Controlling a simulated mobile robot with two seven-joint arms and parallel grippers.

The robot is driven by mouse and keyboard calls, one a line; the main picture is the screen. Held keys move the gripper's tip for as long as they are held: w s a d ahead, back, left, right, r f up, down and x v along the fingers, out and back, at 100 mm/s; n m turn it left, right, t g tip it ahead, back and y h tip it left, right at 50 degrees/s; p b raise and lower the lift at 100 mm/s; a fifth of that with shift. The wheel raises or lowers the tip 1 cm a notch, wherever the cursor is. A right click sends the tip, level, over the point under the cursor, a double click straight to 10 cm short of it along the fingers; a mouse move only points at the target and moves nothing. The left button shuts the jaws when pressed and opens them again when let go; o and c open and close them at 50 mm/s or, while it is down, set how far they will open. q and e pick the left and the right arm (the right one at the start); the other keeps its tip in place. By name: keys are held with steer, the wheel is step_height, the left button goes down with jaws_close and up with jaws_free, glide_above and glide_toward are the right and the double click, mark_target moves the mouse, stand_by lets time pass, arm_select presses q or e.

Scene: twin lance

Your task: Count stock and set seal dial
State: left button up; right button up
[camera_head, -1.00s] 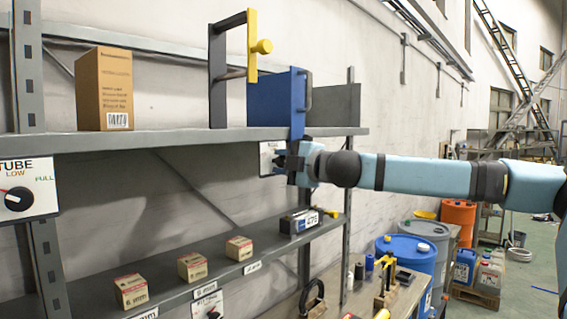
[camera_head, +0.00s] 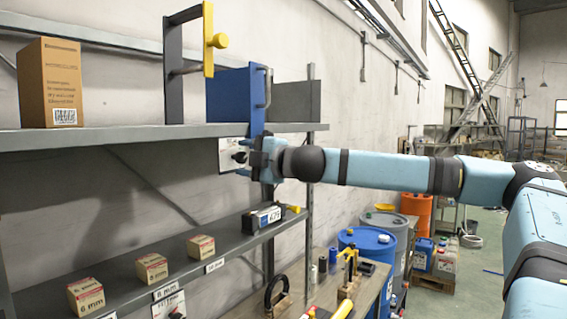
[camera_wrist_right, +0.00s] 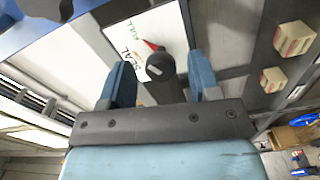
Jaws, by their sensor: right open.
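The seal dial plate (camera_head: 229,153) is white and hangs below the upper shelf. Its dark knob (camera_head: 240,157) is just left of my right gripper (camera_head: 264,158). In the right wrist view the plate (camera_wrist_right: 150,30) shows "FULL" and part of "SEAL". The knob (camera_wrist_right: 160,68) has a red pointer toward the upper left. My right gripper (camera_wrist_right: 160,88) is open, its blue fingers on either side of the knob with gaps showing. Stock boxes stand on the lower shelf: one box (camera_head: 87,297), a second box (camera_head: 151,269) and a third box (camera_head: 201,247). My left gripper is out of view.
On the upper shelf (camera_head: 100,137) stand a brown carton (camera_head: 50,83), a frame with a yellow handle (camera_head: 208,40) and a blue case (camera_head: 232,98). A device reading 479 (camera_head: 265,217) sits on the lower shelf. Another dial plate (camera_head: 168,306) hangs below. Blue drums (camera_head: 368,248) stand right.

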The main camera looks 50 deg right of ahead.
steer(key=shift+s, duration=0.9)
steer(key=shift+s+b, duration=0.5)
steer(key=shift+s, duration=0.2)
steer(key=b, duration=0.5)
glide_toward(243, 157)
steer(key=s, duration=0.3)
steer(key=shift+s+d, duration=0.2)
steer(key=shift+s, duration=0.1)
steer(key=shift+f, duration=0.15)
